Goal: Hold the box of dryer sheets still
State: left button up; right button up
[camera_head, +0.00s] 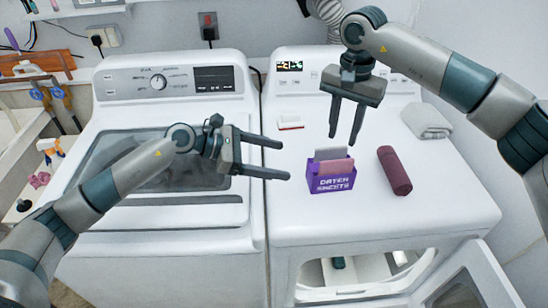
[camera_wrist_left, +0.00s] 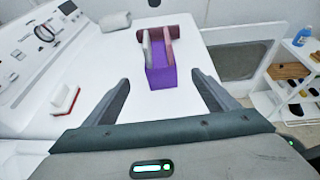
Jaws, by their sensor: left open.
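The box of dryer sheets (camera_head: 332,184) is purple with white lettering and stands upright on the dryer top (camera_head: 430,205). A grey sheet and a pink sheet stick out of its open top. The box also shows in the left wrist view (camera_wrist_left: 162,76), ahead of and between the fingers. My left gripper (camera_head: 287,159) is open and empty, to the left of the box and apart from it. My right gripper (camera_head: 343,140) points down above and behind the box, its two fingers apart with nothing between them.
A dark red roll (camera_head: 394,171) lies right of the box. A folded grey towel (camera_head: 426,121) lies at the back right. A small red and white brush (camera_head: 290,122) lies behind, to the left. The washer (camera_head: 160,225) stands left; the dryer door (camera_head: 470,285) hangs open below.

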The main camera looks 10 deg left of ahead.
pick_arm(q)
jog(key=shift+w+d, duration=0.1)
dwell(0.3)
send_near(331, 170)
jog(key=w+d+f, duration=0.2)
jog(key=d, duration=0.1)
jog(key=w+d+f, duration=0.2)
jog(key=f, duration=0.1)
jog(key=w+d+f, duration=0.2)
jog(key=w+d, duration=0.1)
jog(key=shift+d+f, duration=0.2)
jog(key=shift+d, duration=0.1)
jog(key=c, duration=1.1)
